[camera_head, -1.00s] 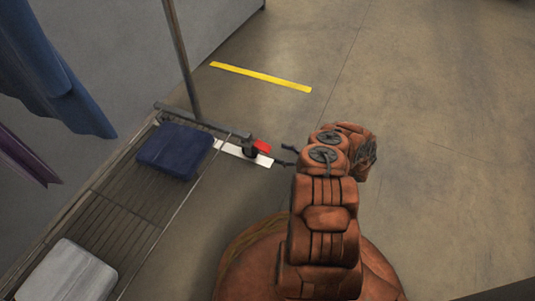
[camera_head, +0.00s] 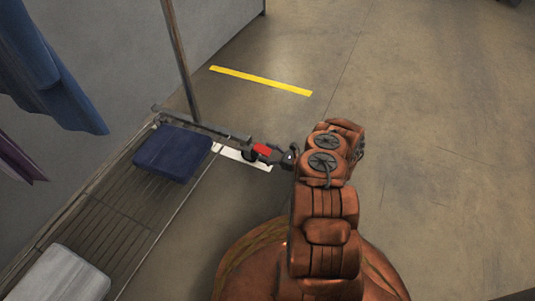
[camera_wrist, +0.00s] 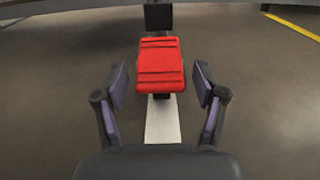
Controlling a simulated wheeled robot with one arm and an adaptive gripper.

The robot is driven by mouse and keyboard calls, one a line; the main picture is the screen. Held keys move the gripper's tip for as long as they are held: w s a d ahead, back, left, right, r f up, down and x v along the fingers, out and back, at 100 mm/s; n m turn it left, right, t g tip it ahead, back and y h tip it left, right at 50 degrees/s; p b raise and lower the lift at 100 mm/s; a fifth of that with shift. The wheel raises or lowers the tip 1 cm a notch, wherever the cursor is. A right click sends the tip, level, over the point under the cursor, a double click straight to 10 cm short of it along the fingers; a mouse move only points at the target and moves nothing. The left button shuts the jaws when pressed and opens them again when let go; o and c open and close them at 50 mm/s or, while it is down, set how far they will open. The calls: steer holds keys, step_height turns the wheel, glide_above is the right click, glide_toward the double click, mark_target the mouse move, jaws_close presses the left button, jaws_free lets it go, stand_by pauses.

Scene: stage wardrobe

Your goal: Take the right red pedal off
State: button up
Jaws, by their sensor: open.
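The red pedal (camera_wrist: 160,66) is a ribbed red block in the middle of the wrist view, attached at its far end to a dark bracket (camera_wrist: 158,16). In the head view the red pedal (camera_head: 262,149) sits at the right end of the rack's dark crossbar. My gripper (camera_wrist: 160,88) is open, with one finger on each side of the pedal's near end. Gaps show between both fingers and the pedal. In the head view my gripper (camera_head: 282,159) is right beside the pedal, its fingers small and partly merged with it.
A slatted rack (camera_head: 110,215) holds a dark blue folded item (camera_head: 173,152) and a grey-white one (camera_head: 62,274). An upright pole (camera_head: 182,60) rises behind. A white strip (camera_wrist: 162,124) lies on the floor below the pedal. Blue cloth (camera_head: 50,75) hangs upper left. Floor to the right is clear.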

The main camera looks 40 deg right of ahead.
steer(key=shift+d, duration=0.1)
steer(key=c, duration=1.1)
steer(key=shift+r, duration=0.1)
steer(key=shift+c, duration=0.2)
steer(key=shift+r, duration=0.1)
steer(key=shift+r+p, duration=0.15)
steer(key=shift+p, duration=0.25)
steer(key=shift+w+r+g+h+p, duration=0.1)
steer(key=shift+r+g+h+p, duration=0.2)
steer(key=shift+g+h+p, duration=0.5)
steer(key=shift+r+g+h+p, duration=0.15)
steer(key=shift+g+h+p, duration=0.35)
steer(key=shift+g+p, duration=0.75)
steer(key=shift+g, duration=0.45)
steer(key=shift+h, duration=0.3)
